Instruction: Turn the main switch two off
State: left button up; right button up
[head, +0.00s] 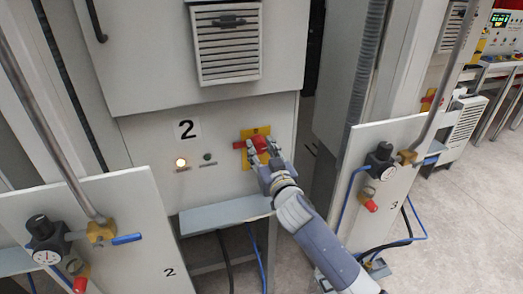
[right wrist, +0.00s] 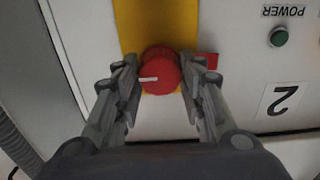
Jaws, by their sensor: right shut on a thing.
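The main switch two is a red rotary knob (head: 259,144) on a yellow plate (head: 247,160), on the cabinet panel right of the label "2" (head: 187,130). In the right wrist view the red knob (right wrist: 160,72) shows a white mark pointing left in the picture. My right gripper (head: 260,150) is at the knob, with one finger on each side; it also shows in the right wrist view (right wrist: 160,85), shut on the knob. My left gripper is not in view.
A dark button (head: 207,156) sits between the lamp and the switch. A grey ledge (head: 226,214) juts out below the panel. Panels with gauges, valves and blue hoses stand at the lower left (head: 120,215) and right (head: 405,135). Open floor lies at the lower right.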

jog(key=shift+n, duration=0.4)
jog(key=n, duration=0.4)
jog(key=shift+p, duration=0.3)
jog(key=n, duration=0.4)
jog(key=shift+p, duration=0.35)
jog(key=n, duration=0.5)
jog(key=shift+a+p, duration=0.1)
jog(key=shift+p, duration=0.3)
jog(key=shift+f+n+p, duration=0.1)
jog(key=shift+n+p, duration=0.3)
jog(key=shift+n, duration=1.6)
jog(key=o, duration=1)
jog(key=shift+o, duration=0.2)
